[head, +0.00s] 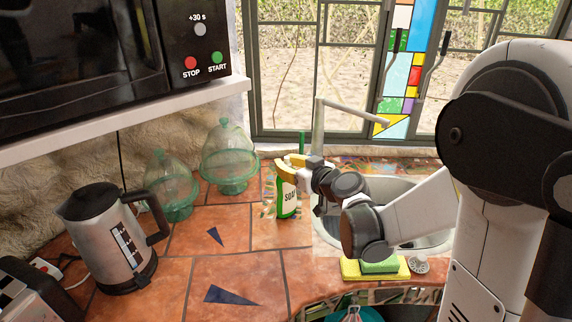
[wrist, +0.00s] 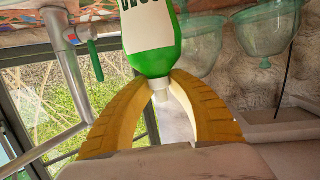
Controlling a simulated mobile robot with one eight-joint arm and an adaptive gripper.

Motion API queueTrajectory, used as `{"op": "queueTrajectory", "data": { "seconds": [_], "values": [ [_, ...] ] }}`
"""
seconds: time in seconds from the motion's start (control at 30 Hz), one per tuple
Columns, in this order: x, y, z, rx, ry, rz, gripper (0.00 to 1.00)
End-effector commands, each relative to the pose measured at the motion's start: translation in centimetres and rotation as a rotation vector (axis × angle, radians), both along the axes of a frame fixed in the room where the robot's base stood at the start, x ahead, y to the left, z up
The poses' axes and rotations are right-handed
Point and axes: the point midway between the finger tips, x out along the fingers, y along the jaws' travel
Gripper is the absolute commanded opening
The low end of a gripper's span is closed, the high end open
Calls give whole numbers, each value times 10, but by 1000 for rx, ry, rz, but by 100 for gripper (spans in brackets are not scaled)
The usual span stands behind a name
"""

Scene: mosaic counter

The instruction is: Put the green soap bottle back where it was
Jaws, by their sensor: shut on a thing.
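The green soap bottle (head: 288,202) with a white label stands upright at the left side of the sink, over a patterned patch of the counter. I cannot tell whether its base touches the tiles or hangs just above them. My gripper (head: 291,166) reaches in from the right, with its yellow fingers at the bottle's top. In the wrist view, which is upside down, the yellow fingers of my gripper (wrist: 162,82) close around the neck of the green bottle (wrist: 151,60), next to its white cap. Part of the bottle's top is hidden by the fingers.
Two green glass domed stands (head: 230,160) are behind and left of the bottle. A kettle (head: 105,235) stands at the left. The sink (head: 425,240) with its tap (head: 319,130) lies right; a sponge (head: 379,267) sits at its front. Tiles left of the bottle are clear.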

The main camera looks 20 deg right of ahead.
Motion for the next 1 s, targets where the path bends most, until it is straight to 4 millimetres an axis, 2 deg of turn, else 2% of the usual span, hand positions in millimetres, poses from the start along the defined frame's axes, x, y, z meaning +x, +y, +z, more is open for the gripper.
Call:
{"op": "queueTrajectory", "data": {
  "seconds": [0.13, 0.17, 0.2, 0.6, 0.77, 1.0],
  "values": [
    [0, 0, -4, 1, -1, 0, 0],
    [0, 0, -3, 0, 0, 0, 29],
    [0, 0, -3, 0, 0, 0, 41],
    [-2, -1, 3, 0, 0, -1, 42],
    [-28, -10, 10, 0, 0, -2, 42],
    [-79, -27, 23, 0, 1, -4, 42]
  ]
}}
